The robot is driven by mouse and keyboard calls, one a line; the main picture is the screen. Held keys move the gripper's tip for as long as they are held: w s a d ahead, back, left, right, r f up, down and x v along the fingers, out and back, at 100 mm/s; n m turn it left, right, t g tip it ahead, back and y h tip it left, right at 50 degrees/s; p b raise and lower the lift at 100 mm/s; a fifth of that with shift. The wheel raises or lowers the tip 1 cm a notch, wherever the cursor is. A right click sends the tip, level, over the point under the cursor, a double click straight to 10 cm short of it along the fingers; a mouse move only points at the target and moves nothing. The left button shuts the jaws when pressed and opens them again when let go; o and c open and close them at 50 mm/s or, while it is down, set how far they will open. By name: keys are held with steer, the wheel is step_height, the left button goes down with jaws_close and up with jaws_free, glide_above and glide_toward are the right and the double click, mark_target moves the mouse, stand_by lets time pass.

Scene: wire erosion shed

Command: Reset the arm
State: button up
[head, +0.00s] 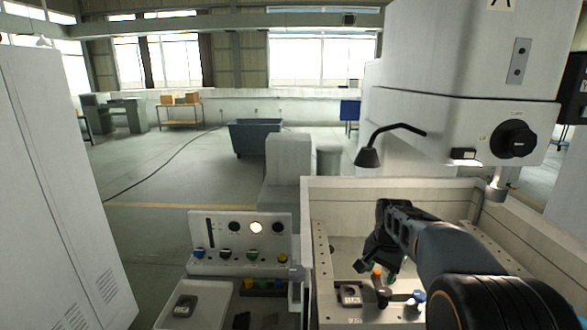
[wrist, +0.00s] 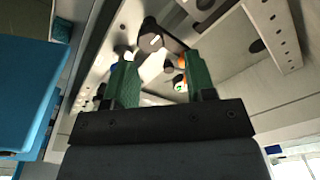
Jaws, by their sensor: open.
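My gripper (head: 388,262) hangs at the end of my arm inside the machine's tank, above its floor. In the wrist view, its two green fingers (wrist: 161,88) stand apart, with nothing held between them. Below it in the head view are a small dark box (head: 350,295), an orange-topped dark part (head: 383,292) and a blue-and-white part (head: 415,299). In the wrist view, a dark knob-like part (wrist: 150,38) shows beyond the fingertips. I cannot tell whether the gripper touches anything.
The tank wall (head: 312,250) stands close around my gripper. A gooseneck lamp (head: 368,156) and the machine head (head: 450,125) are above. A control panel (head: 240,243) with a lit yellow lamp and a white tray (head: 170,312) are to the left. A tall cabinet (head: 50,190) stands far left.

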steer(key=s+a+n+t, duration=0.2)
steer(key=s+a+n, duration=0.1)
steer(key=s, duration=0.7)
steer(key=s+a+r+n+t, duration=0.1)
steer(key=s+a+n, duration=0.2)
steer(key=s, duration=0.8)
steer(key=shift+n+t, duration=0.4)
steer(key=shift+n, duration=0.8)
